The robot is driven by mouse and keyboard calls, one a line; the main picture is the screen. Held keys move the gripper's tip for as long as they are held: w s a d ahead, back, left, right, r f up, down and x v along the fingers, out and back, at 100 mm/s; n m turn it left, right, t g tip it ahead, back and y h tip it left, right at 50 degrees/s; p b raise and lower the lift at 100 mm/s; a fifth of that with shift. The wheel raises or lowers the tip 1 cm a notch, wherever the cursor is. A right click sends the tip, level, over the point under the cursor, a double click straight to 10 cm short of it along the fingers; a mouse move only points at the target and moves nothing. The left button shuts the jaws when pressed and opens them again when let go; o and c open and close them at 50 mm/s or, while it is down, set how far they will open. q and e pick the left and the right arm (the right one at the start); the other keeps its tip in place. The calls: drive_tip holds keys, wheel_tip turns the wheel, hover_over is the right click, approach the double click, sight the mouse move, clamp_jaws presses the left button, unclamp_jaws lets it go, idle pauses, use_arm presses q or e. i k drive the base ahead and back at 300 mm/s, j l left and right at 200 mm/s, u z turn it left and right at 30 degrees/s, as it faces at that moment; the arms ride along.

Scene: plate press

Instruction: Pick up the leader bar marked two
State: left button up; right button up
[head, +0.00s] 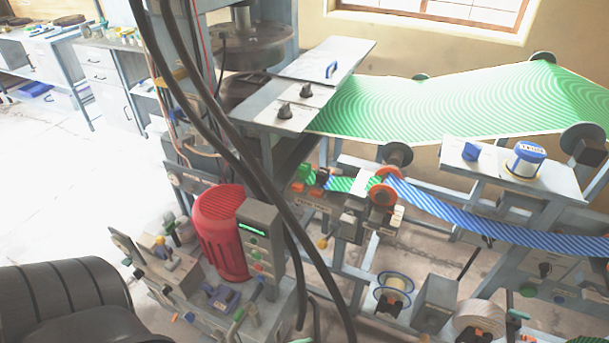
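I cannot make out a leader bar or a mark "two" anywhere in the head view; small parts and labels are too fine to read. A green striped web (470,100) stretches across the back right of the press. A blue striped web (470,222) runs from an orange-flanged roller (383,196) toward the right edge. A short green striped piece (342,184) lies just left of that roller. Neither of my grippers is in view.
A red cylinder (219,232) stands beside a control box (262,240) on a cluttered low bench. Two dark cables hang across the front. A shelf (495,176) holds a blue-topped spool (526,160). A black ribbed object (70,300) fills the lower left. The left floor (60,180) is clear.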

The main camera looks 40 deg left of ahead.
sight(303, 170)
drive_tip(key=j+u, duration=0.15)
drive_tip(key=u, duration=0.55)
drive_tip(key=k, duration=0.05)
